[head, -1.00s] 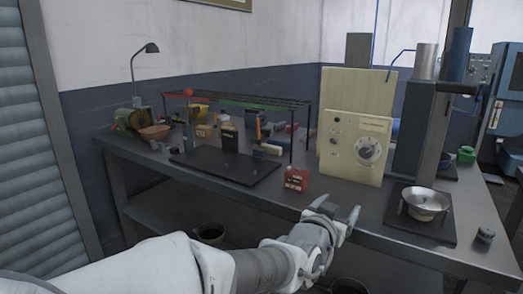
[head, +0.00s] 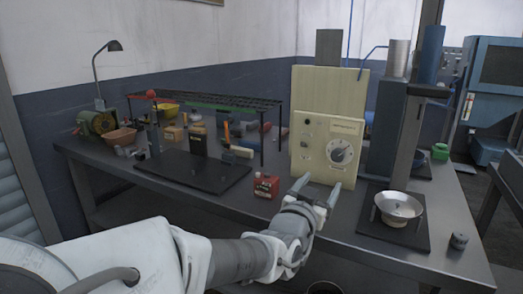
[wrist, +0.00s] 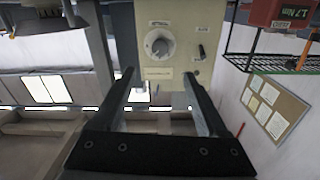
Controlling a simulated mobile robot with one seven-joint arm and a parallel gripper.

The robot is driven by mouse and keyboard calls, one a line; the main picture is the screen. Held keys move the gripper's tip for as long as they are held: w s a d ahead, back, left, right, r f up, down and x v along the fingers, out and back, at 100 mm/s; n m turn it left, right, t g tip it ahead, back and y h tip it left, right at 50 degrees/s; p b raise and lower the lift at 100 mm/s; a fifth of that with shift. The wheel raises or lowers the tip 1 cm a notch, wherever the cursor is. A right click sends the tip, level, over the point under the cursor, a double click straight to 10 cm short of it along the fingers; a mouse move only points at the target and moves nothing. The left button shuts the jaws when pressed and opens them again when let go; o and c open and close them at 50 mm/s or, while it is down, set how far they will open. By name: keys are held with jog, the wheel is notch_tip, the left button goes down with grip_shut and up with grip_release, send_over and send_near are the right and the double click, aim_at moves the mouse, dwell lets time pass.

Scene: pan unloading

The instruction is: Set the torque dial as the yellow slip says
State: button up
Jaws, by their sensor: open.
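The cream control box (head: 313,165) stands on the bench with a large round dial (head: 339,151) on its front. My gripper (head: 318,189) is open and empty, in front of the box and below the dial. In the wrist view its fingers (wrist: 157,78) stand apart, with the dial beyond the tips and not touched. I cannot make out a yellow slip with readable writing.
A metal bowl (head: 398,207) on a stand is to the right. A wire rack (head: 215,99) stands behind.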

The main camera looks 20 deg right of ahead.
aim_at(337, 158)
jog(key=p+x, duration=0.3)
jog(key=x, duration=1.2)
jog(key=shift+w, duration=0.1)
dwell(0.3)
grip_shut()
